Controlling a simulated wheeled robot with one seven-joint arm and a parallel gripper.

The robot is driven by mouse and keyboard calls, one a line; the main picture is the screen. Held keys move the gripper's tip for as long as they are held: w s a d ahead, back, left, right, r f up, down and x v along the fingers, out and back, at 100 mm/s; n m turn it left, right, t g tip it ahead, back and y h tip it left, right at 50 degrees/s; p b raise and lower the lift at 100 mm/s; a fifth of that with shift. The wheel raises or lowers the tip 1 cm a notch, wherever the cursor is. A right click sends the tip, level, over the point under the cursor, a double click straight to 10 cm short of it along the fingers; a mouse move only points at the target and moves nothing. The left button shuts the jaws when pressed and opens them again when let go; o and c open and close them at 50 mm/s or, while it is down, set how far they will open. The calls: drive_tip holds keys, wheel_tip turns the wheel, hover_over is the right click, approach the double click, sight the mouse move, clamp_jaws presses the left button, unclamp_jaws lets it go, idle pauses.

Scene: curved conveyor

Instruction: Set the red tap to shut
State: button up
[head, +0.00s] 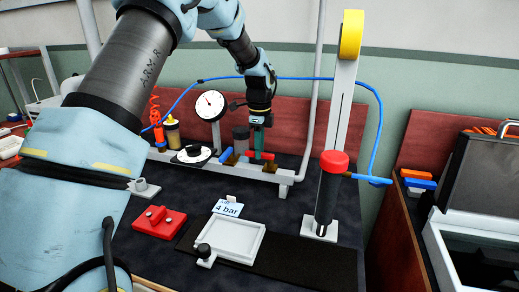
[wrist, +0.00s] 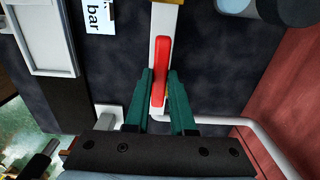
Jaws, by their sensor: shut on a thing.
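The red tap (head: 266,155) sits on the pale pipe rail (head: 232,168) at the back of the bench. In the wrist view its red handle (wrist: 161,62) lies lengthwise over the white rail, nearly in line with it, with a slight tilt. My gripper (head: 259,147) points down at the tap from above. In the wrist view the green fingers of my gripper (wrist: 160,88) stand on either side of the handle's near end, shut on it. The tap's stem under the handle is hidden.
A blue tap (head: 226,155) sits left on the same rail, near a dial gauge (head: 210,105).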

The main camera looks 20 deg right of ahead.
clamp_jaws()
idle(0.8)
drive_tip(key=shift+n, duration=0.3)
drive_tip(key=n, duration=0.1)
drive_tip(key=s+n, duration=0.1)
drive_tip(key=n, duration=0.1)
drive_tip(key=shift+s+a+n, duration=0.1)
drive_tip(key=shift+a+n, duration=0.2)
drive_tip(key=s+n, duration=0.1)
drive_tip(key=n, duration=0.3)
drive_tip(key=s+n+p, duration=0.1)
drive_tip(key=n, duration=0.4)
drive_tip(key=s+d+n, duration=0.1)
drive_tip(key=s+n, duration=0.1)
drive_tip(key=n, duration=0.2)
drive_tip(key=shift+d+n+p, duration=0.1)
drive_tip(key=shift+n+p, duration=0.2)
idle(0.4)
